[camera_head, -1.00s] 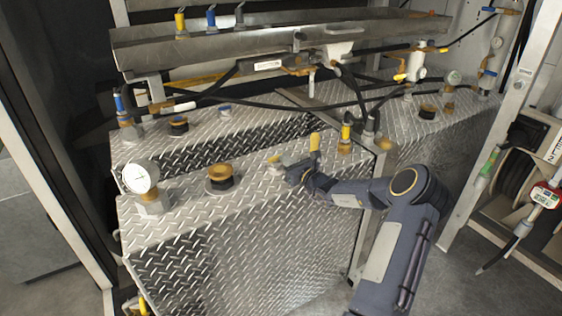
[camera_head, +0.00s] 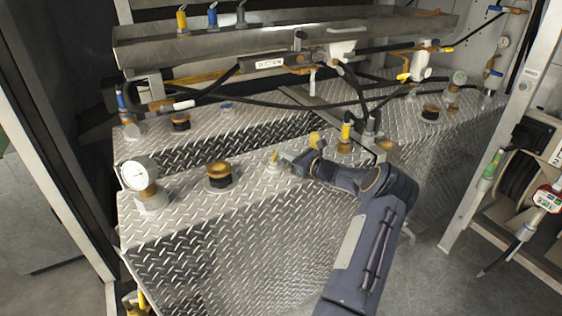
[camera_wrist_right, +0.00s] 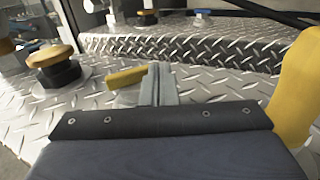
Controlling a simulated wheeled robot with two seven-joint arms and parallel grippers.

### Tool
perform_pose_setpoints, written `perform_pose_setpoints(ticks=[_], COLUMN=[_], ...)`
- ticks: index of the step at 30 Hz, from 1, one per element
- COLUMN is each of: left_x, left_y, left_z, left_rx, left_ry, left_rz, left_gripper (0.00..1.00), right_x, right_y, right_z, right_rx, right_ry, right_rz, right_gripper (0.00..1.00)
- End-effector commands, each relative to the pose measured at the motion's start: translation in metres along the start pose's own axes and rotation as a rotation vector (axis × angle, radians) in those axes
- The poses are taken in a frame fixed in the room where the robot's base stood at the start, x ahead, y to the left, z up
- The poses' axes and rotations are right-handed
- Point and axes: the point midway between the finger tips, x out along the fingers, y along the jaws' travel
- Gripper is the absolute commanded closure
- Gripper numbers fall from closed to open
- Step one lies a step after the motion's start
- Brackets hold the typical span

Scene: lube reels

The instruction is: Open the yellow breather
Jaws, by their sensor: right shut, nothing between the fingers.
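The yellow breather (camera_head: 273,156) is a small yellow lid on a pale round base, on top of the front diamond-plate tank. In the right wrist view the yellow lid (camera_wrist_right: 127,77) stands tilted, just left of the fingers. My right gripper (camera_head: 289,157) comes in from the right and is shut and empty, right beside the breather. Its fingertips (camera_wrist_right: 158,84) also show in the right wrist view. I cannot tell whether they touch the lid. My left gripper is not in view.
A brass cap (camera_head: 219,170) and a white dial gauge (camera_head: 135,173) stand left of the breather. A yellow post (camera_head: 316,140) rises close behind my right wrist, and large at the right of the wrist view (camera_wrist_right: 295,85). Black hoses (camera_head: 340,100) and a metal tray (camera_head: 270,38) lie behind.

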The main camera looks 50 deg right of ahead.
Motion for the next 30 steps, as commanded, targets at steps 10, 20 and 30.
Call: perform_pose_setpoints(ticks=[10, 20, 30], left_x=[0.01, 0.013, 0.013], left_y=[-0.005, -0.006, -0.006], left_z=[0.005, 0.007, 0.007], left_rx=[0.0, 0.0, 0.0], left_ry=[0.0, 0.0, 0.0], left_rz=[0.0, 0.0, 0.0], left_gripper=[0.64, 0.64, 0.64], right_x=[0.009, 0.015, 0.015], right_y=[-0.005, -0.007, -0.007], right_z=[-0.001, 0.001, 0.001], right_rx=[-0.002, -0.001, -0.001], right_ry=[-0.001, -0.001, -0.001], right_rz=[0.0, 0.0, 0.0], right_gripper=[1.0, 1.0, 1.0])
